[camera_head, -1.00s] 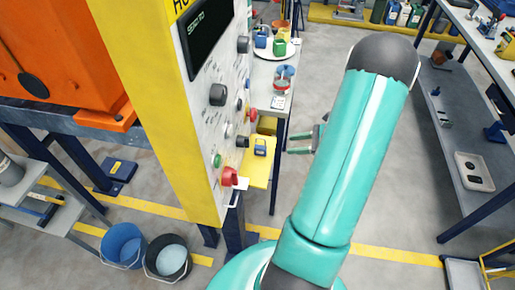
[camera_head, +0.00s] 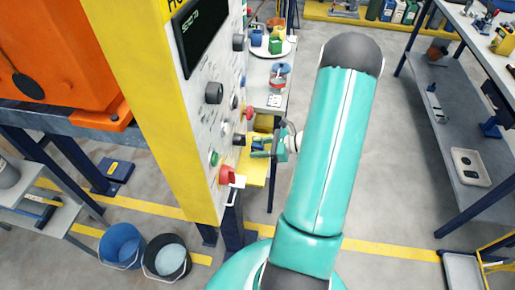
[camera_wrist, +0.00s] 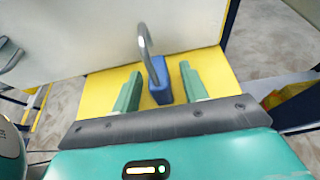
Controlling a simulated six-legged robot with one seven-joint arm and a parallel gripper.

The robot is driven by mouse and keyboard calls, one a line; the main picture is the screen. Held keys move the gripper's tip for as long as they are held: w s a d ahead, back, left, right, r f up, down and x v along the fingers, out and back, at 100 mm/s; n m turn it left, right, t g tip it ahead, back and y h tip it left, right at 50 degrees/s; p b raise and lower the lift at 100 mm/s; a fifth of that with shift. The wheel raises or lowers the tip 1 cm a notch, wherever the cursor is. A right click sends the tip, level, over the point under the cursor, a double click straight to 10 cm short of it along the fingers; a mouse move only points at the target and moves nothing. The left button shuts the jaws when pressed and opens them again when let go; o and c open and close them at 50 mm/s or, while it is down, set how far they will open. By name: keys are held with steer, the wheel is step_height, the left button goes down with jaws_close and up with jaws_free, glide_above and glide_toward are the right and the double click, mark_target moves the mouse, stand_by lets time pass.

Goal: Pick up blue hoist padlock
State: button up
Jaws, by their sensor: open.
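The blue padlock (camera_wrist: 161,84) stands on a yellow shelf (camera_wrist: 218,67) in the wrist view, with its grey metal shackle (camera_wrist: 145,40) rising above the blue body. My gripper (camera_wrist: 160,90) is open, with one green finger on each side of the padlock body. A gap shows between the body and each finger. In the head view the padlock (camera_head: 257,143) is mostly hidden behind my gripper (camera_head: 262,149), which reaches in from the right over the yellow shelf, beside the control panel.
The control panel (camera_head: 205,125) with knobs and buttons stands just left of the shelf. Two buckets (camera_head: 165,256) stand on the floor at lower left.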

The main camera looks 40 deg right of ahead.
jaws_close()
steer(key=shift+r, duration=0.1)
